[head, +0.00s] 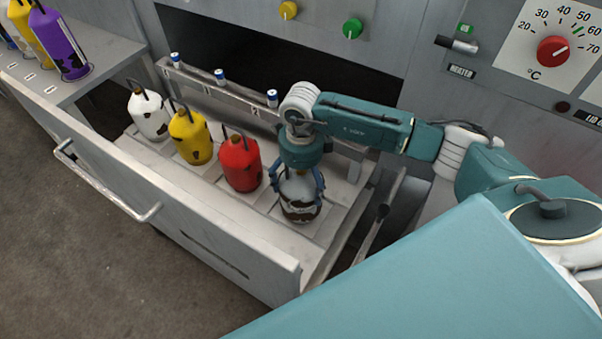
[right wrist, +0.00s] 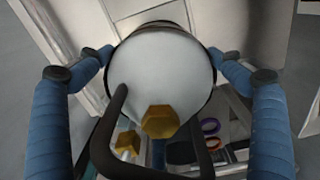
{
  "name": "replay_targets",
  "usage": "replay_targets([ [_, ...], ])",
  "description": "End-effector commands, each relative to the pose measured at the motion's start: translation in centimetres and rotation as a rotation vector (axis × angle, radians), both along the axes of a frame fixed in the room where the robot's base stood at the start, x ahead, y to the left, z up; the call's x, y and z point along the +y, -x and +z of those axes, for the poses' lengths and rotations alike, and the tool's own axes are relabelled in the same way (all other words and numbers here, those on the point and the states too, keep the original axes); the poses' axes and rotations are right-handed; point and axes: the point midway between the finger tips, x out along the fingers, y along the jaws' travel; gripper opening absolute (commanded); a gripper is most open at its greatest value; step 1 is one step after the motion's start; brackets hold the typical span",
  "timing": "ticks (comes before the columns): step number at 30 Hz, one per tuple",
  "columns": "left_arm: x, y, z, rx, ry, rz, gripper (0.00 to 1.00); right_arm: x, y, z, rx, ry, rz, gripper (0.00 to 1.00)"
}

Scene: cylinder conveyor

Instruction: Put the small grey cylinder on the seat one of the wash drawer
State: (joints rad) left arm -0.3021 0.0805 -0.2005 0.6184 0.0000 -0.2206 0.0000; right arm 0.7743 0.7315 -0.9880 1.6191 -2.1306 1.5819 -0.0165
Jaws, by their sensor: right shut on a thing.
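The small grey cylinder (head: 299,205), pale with dark stained patches, stands roughly upright at the right end of the open wash drawer (head: 215,235). My right gripper (head: 298,188) is above and around it, shut on its sides. In the right wrist view its round pale top (right wrist: 165,60), with a brass nut and a dark handle, lies between the blue fingers. I cannot tell whether its base touches the drawer floor. The seat numbers on the rear rail are small; a "2" can be read near the right end. My left gripper is not in view.
A white cylinder (head: 148,115), a yellow one (head: 190,137) and a red one (head: 240,164) stand in the drawer to the left. Several blue-capped pieces stand on the rear rail (head: 200,88). A purple cylinder (head: 60,45) stands on the left bench. Machine panel behind.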

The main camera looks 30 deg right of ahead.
Motion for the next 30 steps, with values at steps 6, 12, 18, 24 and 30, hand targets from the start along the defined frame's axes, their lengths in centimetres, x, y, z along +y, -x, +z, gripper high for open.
replay_targets([
  [6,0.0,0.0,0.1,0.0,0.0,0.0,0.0,0.0,-0.3,0.1,-0.007,-0.001,-0.001,0.34],
  [12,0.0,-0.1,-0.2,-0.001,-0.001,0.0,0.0,0.0,-0.1,-0.5,-0.002,0.001,0.0,0.96],
  [18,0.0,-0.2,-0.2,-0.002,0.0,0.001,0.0,0.0,-0.1,-0.4,-0.001,0.0,-0.001,1.0],
  [24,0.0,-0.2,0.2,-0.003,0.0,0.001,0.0,0.0,-0.1,0.0,-0.001,0.0,-0.001,1.0],
  [30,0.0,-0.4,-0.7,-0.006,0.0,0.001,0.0,-0.1,-0.2,2.7,-0.008,0.0,-0.001,1.0],
])
